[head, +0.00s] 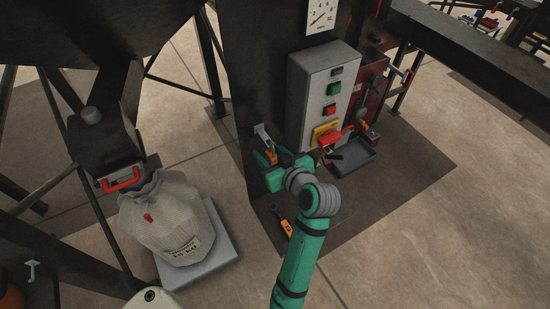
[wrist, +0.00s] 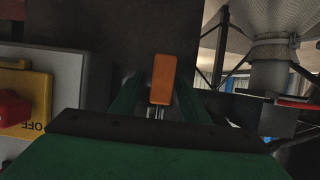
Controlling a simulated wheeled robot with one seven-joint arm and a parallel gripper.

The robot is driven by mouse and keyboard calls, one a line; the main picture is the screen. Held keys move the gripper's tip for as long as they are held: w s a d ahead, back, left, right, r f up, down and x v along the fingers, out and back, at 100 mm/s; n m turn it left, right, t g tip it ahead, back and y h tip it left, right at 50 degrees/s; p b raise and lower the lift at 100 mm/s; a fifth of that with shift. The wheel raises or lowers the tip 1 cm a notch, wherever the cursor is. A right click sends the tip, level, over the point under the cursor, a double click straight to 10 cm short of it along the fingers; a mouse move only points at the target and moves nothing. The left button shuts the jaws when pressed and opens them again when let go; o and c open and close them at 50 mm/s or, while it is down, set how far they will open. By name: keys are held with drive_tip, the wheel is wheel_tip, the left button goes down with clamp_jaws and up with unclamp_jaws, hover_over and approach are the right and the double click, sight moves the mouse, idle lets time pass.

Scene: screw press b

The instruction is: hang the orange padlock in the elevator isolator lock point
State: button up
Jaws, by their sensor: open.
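The orange padlock (wrist: 163,79) stands between the two green fingers of my open gripper (wrist: 158,100) in the wrist view, with part of a metal shackle below its body. In the head view it is a small orange patch (head: 271,155) at my gripper (head: 266,158), just below a pale hook (head: 262,134) on the dark panel. I cannot tell whether the padlock hangs on that hook. A red isolator handle on a yellow plate (head: 325,133) is on the grey control box, right of my gripper; the plate (wrist: 40,98) reads OFF in the wrist view. No label shows which isolator is the elevator's.
The grey control box (head: 309,85) has green and red buttons. A grey tray (head: 352,160) lies beside it. An orange item (head: 285,228) is below my gripper. A sack (head: 167,222) stands on a pale platform at left. The floor at right is clear.

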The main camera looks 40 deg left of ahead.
sight(276, 160)
drive_tip(key=shift+x, duration=0.85)
drive_tip(key=shift+d, duration=0.1)
clamp_jaws()
unclamp_jaws()
drive_tip(key=v, duration=1.1)
